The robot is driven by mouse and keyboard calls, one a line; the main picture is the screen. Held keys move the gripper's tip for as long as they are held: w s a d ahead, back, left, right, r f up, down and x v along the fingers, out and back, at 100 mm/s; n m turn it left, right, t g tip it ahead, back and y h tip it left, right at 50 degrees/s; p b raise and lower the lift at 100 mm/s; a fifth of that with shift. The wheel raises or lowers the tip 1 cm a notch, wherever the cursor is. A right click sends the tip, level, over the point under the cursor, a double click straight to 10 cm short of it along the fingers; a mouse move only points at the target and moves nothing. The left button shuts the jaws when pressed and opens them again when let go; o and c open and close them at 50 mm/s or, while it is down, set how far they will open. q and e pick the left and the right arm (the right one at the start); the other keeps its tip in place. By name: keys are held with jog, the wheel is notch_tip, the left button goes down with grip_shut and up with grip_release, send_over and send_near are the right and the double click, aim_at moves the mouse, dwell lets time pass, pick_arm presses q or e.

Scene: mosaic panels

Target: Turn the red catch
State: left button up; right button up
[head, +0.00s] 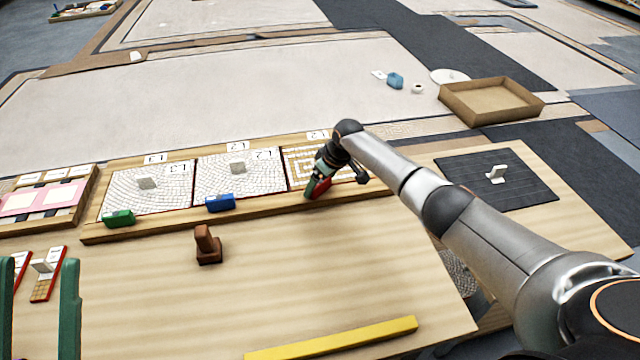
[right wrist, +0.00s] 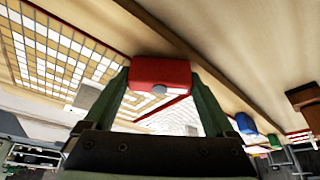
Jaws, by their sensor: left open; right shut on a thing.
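The red catch (head: 321,189) sits on the front rail of the wooden tray (head: 215,212), below the right-hand mosaic panel (head: 303,165). My right gripper (head: 317,185) is shut on it and covers part of it in the head view. In the right wrist view the red catch (right wrist: 160,72) lies between the two green fingers of my right gripper (right wrist: 159,80). Exactly how far the catch is turned is hard to tell. My left gripper (head: 40,285) is open at the lower left, above the table, with its fingers on either side of a small red-edged piece.
A blue catch (head: 220,203) and a green catch (head: 119,218) sit on the same rail. A brown block (head: 208,245) stands in front. A yellow bar (head: 332,339) lies near the front edge. A dark mat (head: 520,190) is at right.

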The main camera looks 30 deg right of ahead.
jog(key=shift+f+n+b, duration=0.25)
jog(key=shift+n+b, duration=0.15)
jog(key=shift+n, duration=0.1)
jog(key=n+g+y+b, duration=0.1)
jog(key=n+b, duration=0.2)
jog(key=b, duration=0.1)
jog(key=n+y+b, duration=0.1)
jog(key=n+b, duration=0.2)
jog(key=b, duration=0.2)
jog(key=shift+n+g, duration=0.4)
pick_arm(q)
notch_tip(320, 180, down, 13)
jog(key=d+h+b, duration=0.1)
jog(key=b, duration=0.2)
jog(key=shift+s+d+g, duration=0.3)
jog(key=shift+d+g, duration=0.05)
jog(key=shift+g, duration=0.05)
pick_arm(e)
jog(key=shift+r+n+g+y, duration=0.3)
jog(key=shift+n+g, duration=0.1)
jog(key=shift+n, duration=0.6)
pick_arm(q)
jog(key=shift+f+m, duration=0.15)
jog(key=shift+m, duration=0.15)
pick_arm(e)
jog(key=shift+a, duration=0.1)
jog(key=o, duration=1.1)
jog(key=shift+c, duration=0.2)
